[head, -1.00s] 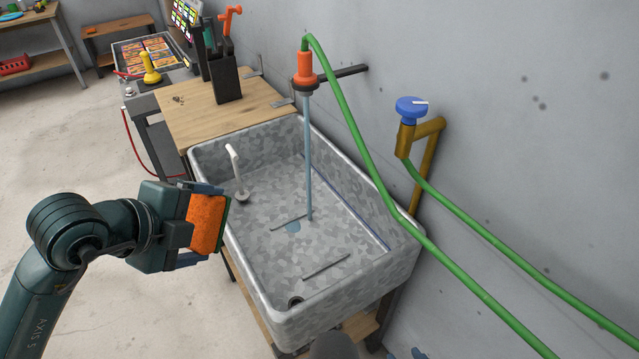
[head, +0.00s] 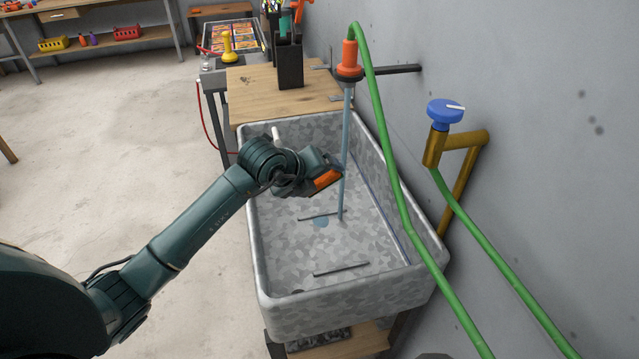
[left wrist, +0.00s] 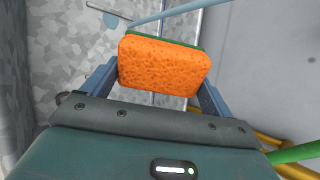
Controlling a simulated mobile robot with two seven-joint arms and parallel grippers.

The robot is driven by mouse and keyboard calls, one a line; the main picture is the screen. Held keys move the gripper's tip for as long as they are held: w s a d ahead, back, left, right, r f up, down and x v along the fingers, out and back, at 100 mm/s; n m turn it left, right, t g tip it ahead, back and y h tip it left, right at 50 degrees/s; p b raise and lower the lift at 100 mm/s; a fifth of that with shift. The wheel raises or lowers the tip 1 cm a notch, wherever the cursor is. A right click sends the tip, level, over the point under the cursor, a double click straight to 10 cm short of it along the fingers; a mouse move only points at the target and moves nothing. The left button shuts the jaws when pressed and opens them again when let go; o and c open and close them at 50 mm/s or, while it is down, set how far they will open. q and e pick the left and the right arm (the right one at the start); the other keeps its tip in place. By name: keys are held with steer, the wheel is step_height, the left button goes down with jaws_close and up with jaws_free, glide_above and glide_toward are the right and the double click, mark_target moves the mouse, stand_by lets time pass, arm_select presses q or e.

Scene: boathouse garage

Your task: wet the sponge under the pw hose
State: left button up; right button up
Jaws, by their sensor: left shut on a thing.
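My left gripper (head: 335,176) is over the sink, shut on an orange sponge (head: 325,181) with a green side. The sponge also shows between the fingers in the left wrist view (left wrist: 162,65). The orange hose nozzle (head: 348,57) hangs above the sink from a wall bracket, with a green hose (head: 374,110) on it. A stream of water (head: 346,130) falls from the nozzle into the grey sink (head: 262,240). The sponge is close beside the stream; I cannot tell whether they touch. My right gripper is not in view.
A blue tap knob (head: 444,111) sits on a brass pipe by the wall. A wooden table (head: 255,88) with a dark holder (head: 289,62) stands behind the sink. The floor to the left is clear.

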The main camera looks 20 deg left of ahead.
arm_select(q)
steer(key=shift+w+f+m, duration=0.3)
steer(key=shift+w+f, duration=0.15)
steer(key=shift+w, duration=0.15)
steer(key=shift+w+a+f, duration=0.1)
steer(key=shift+w, duration=0.15)
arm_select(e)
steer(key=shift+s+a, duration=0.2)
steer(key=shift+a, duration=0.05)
arm_select(q)
steer(key=shift+w+b, duration=0.4)
steer(key=w+d+b, duration=0.2)
steer(key=w+b, duration=0.3)
steer(key=w, duration=0.2)
steer(key=w+d+b, duration=0.3)
steer(key=w+b, duration=0.2)
steer(key=w, duration=0.3)
steer(key=shift+w, duration=0.15)
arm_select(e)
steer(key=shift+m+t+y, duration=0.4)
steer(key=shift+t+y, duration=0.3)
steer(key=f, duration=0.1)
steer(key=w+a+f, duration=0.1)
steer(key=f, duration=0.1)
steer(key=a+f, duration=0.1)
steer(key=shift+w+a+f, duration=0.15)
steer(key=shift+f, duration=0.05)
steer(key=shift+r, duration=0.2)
